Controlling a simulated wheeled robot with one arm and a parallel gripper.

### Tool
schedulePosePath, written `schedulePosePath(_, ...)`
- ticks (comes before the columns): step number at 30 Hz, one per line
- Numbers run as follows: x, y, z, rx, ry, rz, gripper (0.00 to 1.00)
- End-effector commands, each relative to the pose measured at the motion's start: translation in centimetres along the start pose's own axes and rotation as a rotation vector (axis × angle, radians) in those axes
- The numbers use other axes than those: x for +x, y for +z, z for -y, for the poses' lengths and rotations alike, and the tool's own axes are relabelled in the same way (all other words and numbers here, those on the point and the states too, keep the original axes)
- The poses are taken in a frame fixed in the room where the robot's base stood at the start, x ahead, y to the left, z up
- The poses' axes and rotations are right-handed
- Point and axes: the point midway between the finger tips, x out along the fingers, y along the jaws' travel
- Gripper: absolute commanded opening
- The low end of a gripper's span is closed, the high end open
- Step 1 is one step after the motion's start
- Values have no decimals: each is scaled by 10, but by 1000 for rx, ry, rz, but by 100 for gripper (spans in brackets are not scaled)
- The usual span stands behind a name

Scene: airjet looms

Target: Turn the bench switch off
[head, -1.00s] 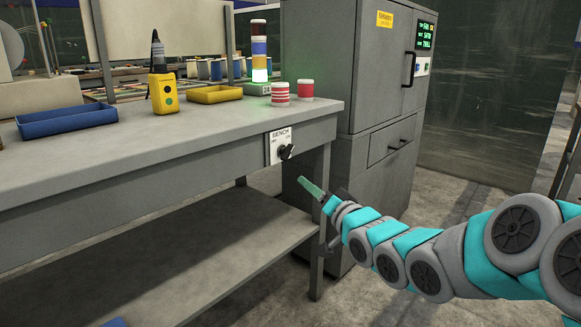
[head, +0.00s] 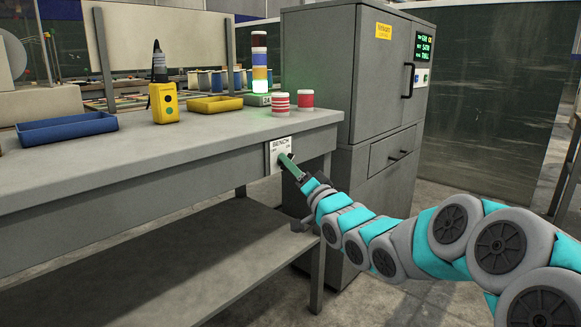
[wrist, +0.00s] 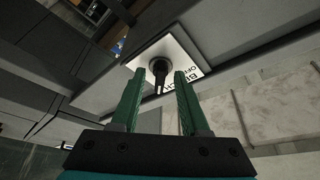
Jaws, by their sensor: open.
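The bench switch is a black rotary knob (wrist: 159,67) on a white plate (head: 279,150) lettered BENCH, fixed to the front edge of the grey workbench. In the head view my gripper (head: 284,158) covers the knob and the lower part of the plate. In the wrist view my gripper (wrist: 157,78) is open, with one green finger on each side of the knob's pointer. Whether the fingers touch the knob I cannot tell. The pointer's setting against the plate's lettering is not readable.
A grey cabinet (head: 345,80) stands close to the right of the bench. A shelf (head: 200,250) lies below.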

Motion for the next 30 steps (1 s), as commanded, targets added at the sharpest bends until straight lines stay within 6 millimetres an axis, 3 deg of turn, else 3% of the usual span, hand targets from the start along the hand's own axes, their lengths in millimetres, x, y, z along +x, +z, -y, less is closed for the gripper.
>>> schedulePosePath(9,3,0,0,0,1,0,45)
schedulePosePath(21,3,0,0,-1,1,1,1)
schedulePosePath(30,2,0,0,-1,1,1,0)
